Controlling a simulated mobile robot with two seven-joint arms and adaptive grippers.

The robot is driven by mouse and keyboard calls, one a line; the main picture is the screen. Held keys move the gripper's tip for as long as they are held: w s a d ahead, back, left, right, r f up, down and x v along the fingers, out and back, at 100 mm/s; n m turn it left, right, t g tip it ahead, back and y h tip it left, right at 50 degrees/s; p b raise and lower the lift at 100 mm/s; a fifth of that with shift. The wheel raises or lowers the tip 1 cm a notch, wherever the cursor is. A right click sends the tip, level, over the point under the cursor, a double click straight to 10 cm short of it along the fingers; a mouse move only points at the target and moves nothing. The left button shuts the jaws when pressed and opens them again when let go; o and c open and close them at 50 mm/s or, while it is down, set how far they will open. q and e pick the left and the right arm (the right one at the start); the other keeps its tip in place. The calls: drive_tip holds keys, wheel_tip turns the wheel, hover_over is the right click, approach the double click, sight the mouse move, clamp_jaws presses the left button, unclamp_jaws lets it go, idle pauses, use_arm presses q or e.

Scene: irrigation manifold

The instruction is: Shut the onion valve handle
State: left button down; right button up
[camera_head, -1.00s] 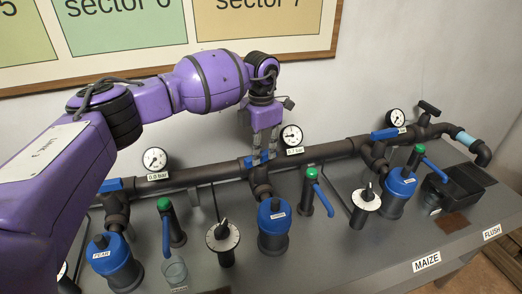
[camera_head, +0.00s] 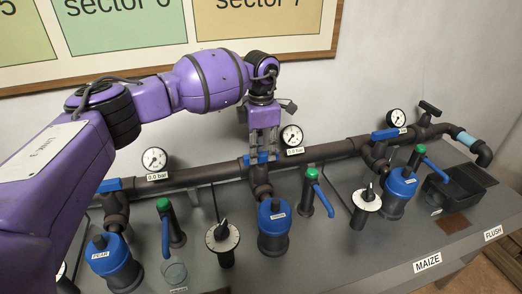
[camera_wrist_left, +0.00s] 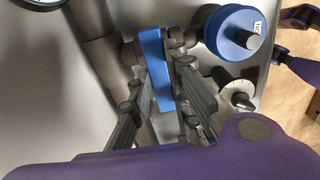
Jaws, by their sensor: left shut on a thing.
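The blue valve handle (camera_head: 262,157) on the middle branch sits at the main pipe, above a blue-topped filter (camera_head: 273,212) whose small label is hard to read. My left gripper (camera_head: 264,151) points down at this handle and is shut on it. In the left wrist view the handle (camera_wrist_left: 154,62) lies between the two grey fingers (camera_wrist_left: 158,92). It runs roughly along the main pipe and across the branch to the filter. The fingers hide part of the handle. My right gripper is not in view.
A gauge (camera_head: 291,136) reading 0.0 bar stands just right of my left gripper. Other blue handles (camera_head: 384,134) sit along the dark main pipe (camera_head: 325,151). Green-topped taps (camera_head: 311,190), dials (camera_head: 222,238) and a black tray (camera_head: 462,186) crowd the grey bench.

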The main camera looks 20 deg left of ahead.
sight(261, 154)
use_arm(q)
drive_tip(key=c, duration=1.6)
unclamp_jaws()
drive_tip(key=shift+c, duration=0.2)
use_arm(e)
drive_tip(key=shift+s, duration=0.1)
use_arm(q)
wheel_tip(261, 154, up, 12)
wheel_tip(261, 154, up, 3)
drive_tip(key=shift+p, duration=0.7)
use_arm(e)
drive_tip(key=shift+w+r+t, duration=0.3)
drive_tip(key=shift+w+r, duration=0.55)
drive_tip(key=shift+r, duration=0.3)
